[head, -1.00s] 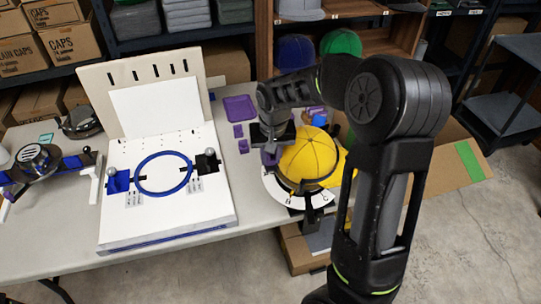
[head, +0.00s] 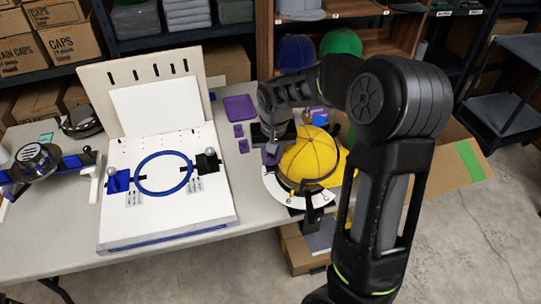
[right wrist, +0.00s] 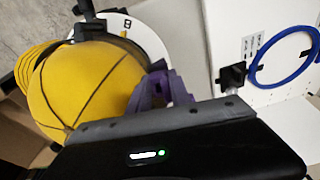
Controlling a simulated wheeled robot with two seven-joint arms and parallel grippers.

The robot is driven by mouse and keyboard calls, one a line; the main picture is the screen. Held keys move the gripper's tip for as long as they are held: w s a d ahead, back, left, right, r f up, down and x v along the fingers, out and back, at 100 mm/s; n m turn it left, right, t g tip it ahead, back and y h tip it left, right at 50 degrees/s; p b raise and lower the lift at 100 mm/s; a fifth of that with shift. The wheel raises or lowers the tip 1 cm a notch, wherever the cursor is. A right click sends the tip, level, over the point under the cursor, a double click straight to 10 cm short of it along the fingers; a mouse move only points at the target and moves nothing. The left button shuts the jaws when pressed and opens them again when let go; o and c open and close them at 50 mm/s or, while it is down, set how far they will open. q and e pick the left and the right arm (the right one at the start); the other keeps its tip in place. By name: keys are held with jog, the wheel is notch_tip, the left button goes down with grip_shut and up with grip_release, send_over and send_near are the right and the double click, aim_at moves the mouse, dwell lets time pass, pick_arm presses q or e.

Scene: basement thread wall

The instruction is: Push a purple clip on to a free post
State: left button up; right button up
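The yellow cap (head: 312,157) sits on a round stand with a white lettered ring (head: 297,196). My right gripper (head: 272,155) is at the left side of the cap, pointing down. A purple clip (right wrist: 158,92) shows at its fingers in the right wrist view, close against the cap's edge; the gripper looks shut on it. Two more purple clips (head: 240,131) (head: 243,146) lie on the table by a purple tray (head: 240,107). The posts are too small or hidden to tell apart. My left gripper is not in view.
A white board with a blue hoop (head: 164,173) stands to the left; its hoop also shows in the right wrist view (right wrist: 285,72). A cap press (head: 38,160) is at the far left. Shelves with caps and boxes are behind. A cardboard box (head: 440,150) is at the right.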

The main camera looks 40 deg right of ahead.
jog(key=o, duration=0.4)
jog(key=shift+s+d, duration=0.3)
jog(key=shift+d, duration=0.05)
jog(key=shift+o, duration=0.2)
jog(key=shift+w+r, duration=0.1)
jog(key=shift+r, duration=0.2)
notch_tip(320, 180, up, 7)
jog(key=s+a, duration=0.1)
jog(key=shift+a, duration=0.1)
